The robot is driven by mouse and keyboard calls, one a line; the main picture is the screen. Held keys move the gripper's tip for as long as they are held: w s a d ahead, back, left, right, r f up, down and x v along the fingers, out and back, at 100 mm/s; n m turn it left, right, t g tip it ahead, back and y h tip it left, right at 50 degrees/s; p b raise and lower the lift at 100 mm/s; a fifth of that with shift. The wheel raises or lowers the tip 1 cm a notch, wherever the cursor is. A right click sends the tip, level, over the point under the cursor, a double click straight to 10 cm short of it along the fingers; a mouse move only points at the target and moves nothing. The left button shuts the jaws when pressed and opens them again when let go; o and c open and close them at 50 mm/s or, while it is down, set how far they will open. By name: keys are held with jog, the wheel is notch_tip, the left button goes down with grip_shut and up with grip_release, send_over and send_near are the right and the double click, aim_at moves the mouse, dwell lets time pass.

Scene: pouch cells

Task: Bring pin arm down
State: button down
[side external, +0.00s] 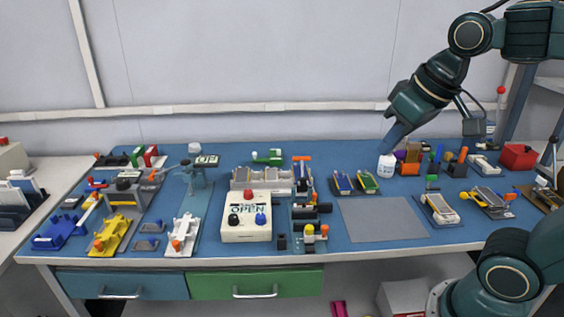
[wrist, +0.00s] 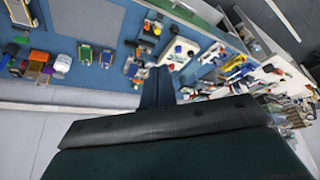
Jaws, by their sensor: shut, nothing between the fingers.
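My gripper (side external: 393,136) is shut and empty, pointing down above the back right of the blue bench, over a small white container (side external: 387,167). In the wrist view its dark fingers (wrist: 156,86) lie together. An upright dark fixture with an orange top bar (side external: 302,160) stands mid-bench, left of my gripper and well apart from it. I cannot tell for certain which of these carries the pin arm; the parts are too small.
A white control box (side external: 246,228) marked OPEN has red, black and blue buttons. Trays with pouch cells (side external: 355,183) sit right of the middle fixture. A grey mat (side external: 377,219) is bare. Coloured fixtures crowd the left; blocks and holders stand at the right.

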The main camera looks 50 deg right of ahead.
jog(key=w+d+r+m+g, duration=0.15)
jog(key=w+d, duration=0.35)
jog(key=w, duration=0.7)
jog(key=w+d+r+m+g, duration=0.1)
jog(key=w+d+m, duration=0.3)
jog(key=w, duration=0.7)
jog(key=w+d+f+m+g, duration=0.1)
jog(key=w+d+f+m, duration=0.1)
jog(key=w+d+f, duration=1.1)
notch_tip(320, 180, down, 2)
jog(key=shift+d+f+g, duration=0.25)
jog(key=shift+d+g, duration=0.1)
jog(key=shift+d, duration=0.05)
jog(key=shift+w+f+m, duration=0.1)
jog(key=shift+m, duration=0.15)
notch_tip(320, 180, down, 9)
jog(key=s+a, duration=0.2)
